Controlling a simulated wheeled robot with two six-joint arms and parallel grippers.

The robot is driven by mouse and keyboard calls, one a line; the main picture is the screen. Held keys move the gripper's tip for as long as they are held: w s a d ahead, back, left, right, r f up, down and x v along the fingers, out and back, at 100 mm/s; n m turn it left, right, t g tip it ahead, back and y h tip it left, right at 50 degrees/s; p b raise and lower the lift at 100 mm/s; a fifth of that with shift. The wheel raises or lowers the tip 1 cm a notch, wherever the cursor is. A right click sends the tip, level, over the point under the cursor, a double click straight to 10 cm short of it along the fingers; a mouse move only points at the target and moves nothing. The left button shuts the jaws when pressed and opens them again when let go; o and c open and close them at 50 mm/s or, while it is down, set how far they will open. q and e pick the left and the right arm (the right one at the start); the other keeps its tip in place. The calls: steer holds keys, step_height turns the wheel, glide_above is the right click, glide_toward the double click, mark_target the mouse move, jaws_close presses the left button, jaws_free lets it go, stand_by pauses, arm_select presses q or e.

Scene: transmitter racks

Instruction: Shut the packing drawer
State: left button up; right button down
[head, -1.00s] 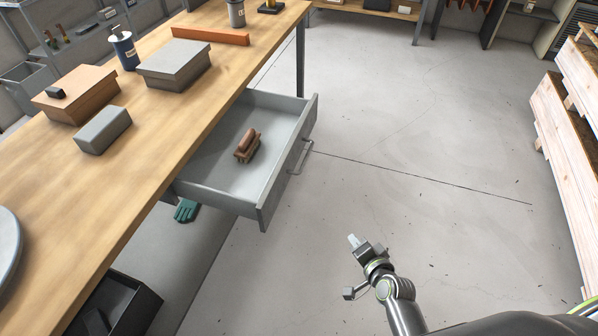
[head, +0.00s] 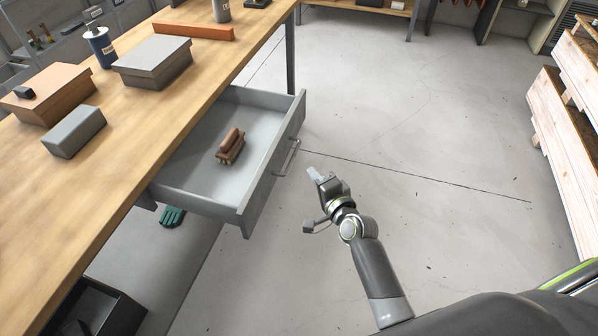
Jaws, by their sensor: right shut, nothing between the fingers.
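The packing drawer (head: 246,223) is grey and stands pulled out from under the wooden workbench (head: 150,150). Its front panel faces right and carries a bar handle (head: 288,158). A brown brush-like item (head: 230,146) lies inside the drawer. My right gripper (head: 314,173) is shut and empty. It is over the floor just to the right of the handle, with a small gap in the picture and no visible contact. My left gripper is not in view.
Grey boxes, a brown box (head: 45,92), a blue bottle (head: 101,46) and an orange bar (head: 193,30) are on the bench. A green glove (head: 172,216) lies below the drawer. Wooden crates (head: 568,130) stand at right. The floor between is clear.

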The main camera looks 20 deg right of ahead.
steer(key=w+a, duration=0.1)
steer(key=w+a+f, duration=0.1)
steer(key=w+a, duration=0.1)
steer(key=shift+a, duration=0.2)
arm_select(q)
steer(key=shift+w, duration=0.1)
arm_select(e)
steer(key=shift+w+a, duration=0.1)
